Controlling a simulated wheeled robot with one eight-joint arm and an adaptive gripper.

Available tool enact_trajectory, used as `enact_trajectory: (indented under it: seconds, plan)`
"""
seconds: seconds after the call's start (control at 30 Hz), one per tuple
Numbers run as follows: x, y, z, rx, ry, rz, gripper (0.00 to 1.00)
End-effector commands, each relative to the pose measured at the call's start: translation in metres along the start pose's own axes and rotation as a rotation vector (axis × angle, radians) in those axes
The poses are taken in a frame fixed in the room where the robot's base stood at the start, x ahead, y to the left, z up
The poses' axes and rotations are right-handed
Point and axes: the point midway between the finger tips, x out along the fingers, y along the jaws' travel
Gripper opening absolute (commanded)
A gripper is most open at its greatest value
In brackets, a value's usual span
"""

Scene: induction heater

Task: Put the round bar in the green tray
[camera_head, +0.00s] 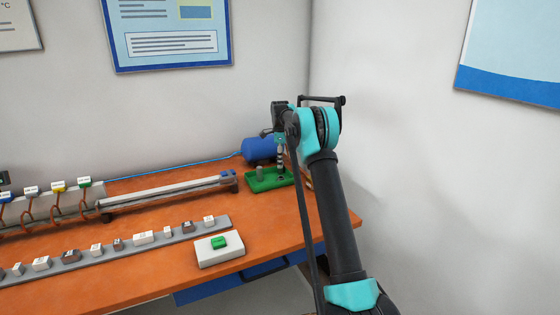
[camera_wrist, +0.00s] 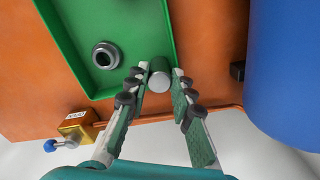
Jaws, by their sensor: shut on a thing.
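The green tray (camera_head: 262,188) sits at the right end of the orange table, and its floor and rim fill the top of the wrist view (camera_wrist: 112,22). My gripper (camera_wrist: 158,74) is shut on the grey round bar (camera_wrist: 160,80), seen nearly end-on between the fingertips. The bar is at the tray's corner in the wrist view; I cannot tell if it touches the tray. In the head view my gripper (camera_head: 281,166) points down over the tray's right part, and the bar is too small to make out. A grey hollow cylinder (camera_wrist: 106,55) stands inside the tray.
A blue cylinder (camera_head: 259,150) lies behind the tray, close beside my gripper in the wrist view (camera_wrist: 285,70). A brass block with a blue knob (camera_wrist: 75,130) is near the tray. A long rail (camera_head: 165,193) and a white box with a green button (camera_head: 220,248) stand to the left.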

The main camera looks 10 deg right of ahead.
Motion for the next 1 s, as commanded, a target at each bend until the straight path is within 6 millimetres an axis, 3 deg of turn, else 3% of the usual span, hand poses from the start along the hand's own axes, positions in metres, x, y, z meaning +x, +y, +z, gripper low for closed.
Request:
enact_trajectory:
  seconds: [0.13, 0.17, 0.37, 0.73, 1.0]
  plan:
    - [0.0, 0.0, 0.0, 0.0, 0.0, 0.0, 0.0]
    - [0.0, 0.0, 0.0, 0.0, 0.0, 0.0, 0.24]
    - [0.0, 0.0, 0.0, 0.0, 0.0, 0.0, 0.47]
    - [-0.005, 0.0, 0.0, 0.0, 0.0, 0.0, 0.47]
    - [-0.051, 0.0, 0.0, 0.0, 0.0, 0.0, 0.47]
